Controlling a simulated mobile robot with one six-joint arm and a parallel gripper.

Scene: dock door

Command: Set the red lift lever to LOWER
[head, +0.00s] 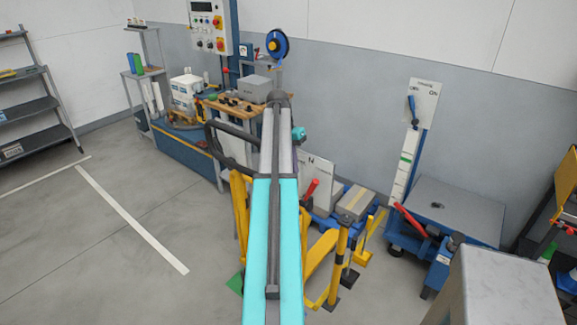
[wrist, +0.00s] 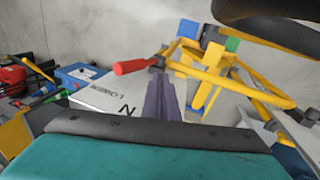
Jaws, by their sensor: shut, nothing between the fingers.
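The red lever (head: 311,188) stands tilted beside a pale plate (head: 318,168) marked N, low behind the yellow frame in the head view. In the head view my arm hides the fingertips.
Yellow frame bars (head: 325,250) stand around the lever. A blue lift table (head: 450,205) with another red handle (head: 408,220) is at right, near a grey box (head: 500,290). A wooden-topped bench (head: 225,108) stands behind. The floor at left is clear.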

